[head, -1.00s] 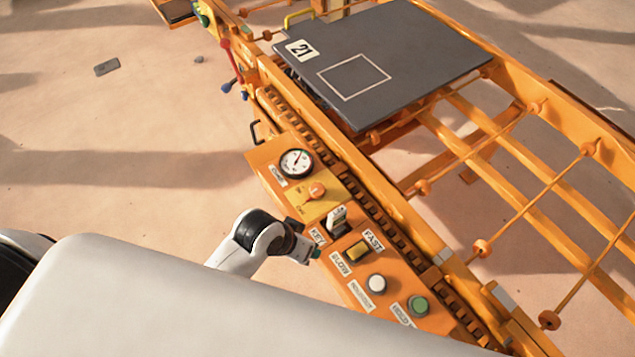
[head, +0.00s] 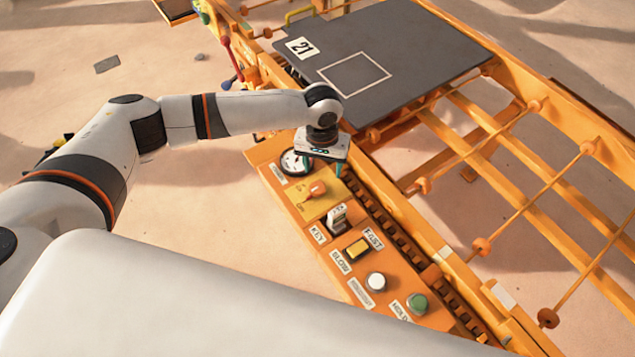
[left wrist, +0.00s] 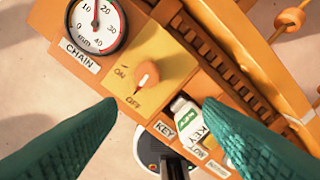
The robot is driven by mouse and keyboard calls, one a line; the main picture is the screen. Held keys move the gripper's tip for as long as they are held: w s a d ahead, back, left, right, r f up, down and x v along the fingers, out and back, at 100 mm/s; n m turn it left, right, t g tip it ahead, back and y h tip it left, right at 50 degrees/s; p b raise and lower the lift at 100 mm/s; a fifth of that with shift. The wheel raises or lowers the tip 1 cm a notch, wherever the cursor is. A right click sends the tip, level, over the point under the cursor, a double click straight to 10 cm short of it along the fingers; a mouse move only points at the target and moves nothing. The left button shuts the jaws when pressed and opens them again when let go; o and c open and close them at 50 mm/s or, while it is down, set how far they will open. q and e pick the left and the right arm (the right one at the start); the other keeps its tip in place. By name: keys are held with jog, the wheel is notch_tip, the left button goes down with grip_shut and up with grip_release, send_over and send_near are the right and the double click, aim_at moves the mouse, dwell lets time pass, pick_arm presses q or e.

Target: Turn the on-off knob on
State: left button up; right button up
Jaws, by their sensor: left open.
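The on-off knob (head: 317,189) is orange and sits on a yellow plate (head: 325,206) on the orange control panel. In the left wrist view the knob (left wrist: 147,75) has a white and red pointer mark directed at the word OFF; ON is printed to its upper left. My left gripper (head: 322,168) is over the panel near the gauge and knob in the head view. In the left wrist view its two teal fingers (left wrist: 160,102) are wide apart and empty, with the knob ahead between and beyond the tips, not touched. My right gripper is not in view.
A round gauge (left wrist: 96,24) lies beside the knob, and a tagged key (head: 337,218) on the other side. Further along are a yellow switch (head: 357,249), a white button (head: 376,283) and a green button (head: 418,304). A dark plate marked 21 (head: 430,45) lies behind.

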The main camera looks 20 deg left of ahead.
aim_at(317, 187)
pick_arm(q)
jog(key=shift+n, duration=0.4)
jog(key=f, duration=0.3)
jog(key=w+a+f, duration=0.1)
jog(key=f, duration=0.7)
jog(key=shift+w+a+f, duration=0.15)
jog(key=shift+w+a, duration=0.05)
jog(key=shift+a, duration=0.15)
jog(key=c, duration=1)
